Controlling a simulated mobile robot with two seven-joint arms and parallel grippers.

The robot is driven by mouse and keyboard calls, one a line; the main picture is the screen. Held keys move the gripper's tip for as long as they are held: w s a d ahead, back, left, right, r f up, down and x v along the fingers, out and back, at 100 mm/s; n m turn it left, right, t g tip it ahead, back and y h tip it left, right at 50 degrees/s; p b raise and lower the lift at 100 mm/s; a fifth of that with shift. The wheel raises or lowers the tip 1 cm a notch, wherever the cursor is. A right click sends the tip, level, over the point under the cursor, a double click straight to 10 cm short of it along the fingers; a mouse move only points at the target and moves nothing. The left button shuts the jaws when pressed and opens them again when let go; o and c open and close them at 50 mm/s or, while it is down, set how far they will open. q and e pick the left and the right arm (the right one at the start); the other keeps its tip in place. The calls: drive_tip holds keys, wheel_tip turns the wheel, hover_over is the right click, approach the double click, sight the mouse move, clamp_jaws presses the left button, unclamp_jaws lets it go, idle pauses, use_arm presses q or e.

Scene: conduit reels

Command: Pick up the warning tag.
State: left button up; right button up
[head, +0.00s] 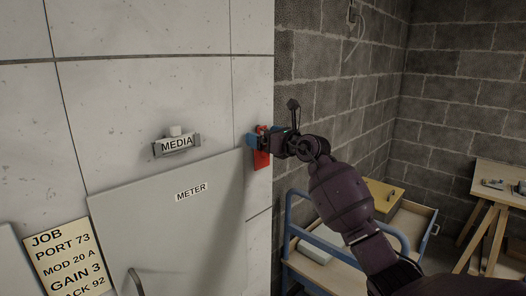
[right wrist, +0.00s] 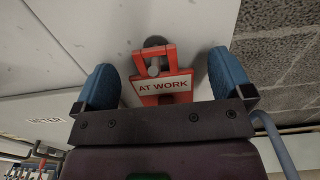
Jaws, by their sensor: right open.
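The warning tag (head: 261,159) is red and hangs near the right edge of the pale panel wall. In the right wrist view, the tag (right wrist: 142,87) has a white label reading "AT WORK" and hangs from a round peg (right wrist: 154,66). My right gripper (head: 261,138) is at the tag in the head view and hides its upper part. In the right wrist view, the blue fingers of this gripper (right wrist: 161,66) stand apart on either side of the tag, with a gap on each side. My left gripper is not in view.
A yellow job sign (head: 66,258) is at lower left. A blue-railed cart (head: 316,238), an open drawer (head: 412,222) and a wooden table (head: 500,180) stand at right.

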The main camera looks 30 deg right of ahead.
drive_tip(key=c, duration=1)
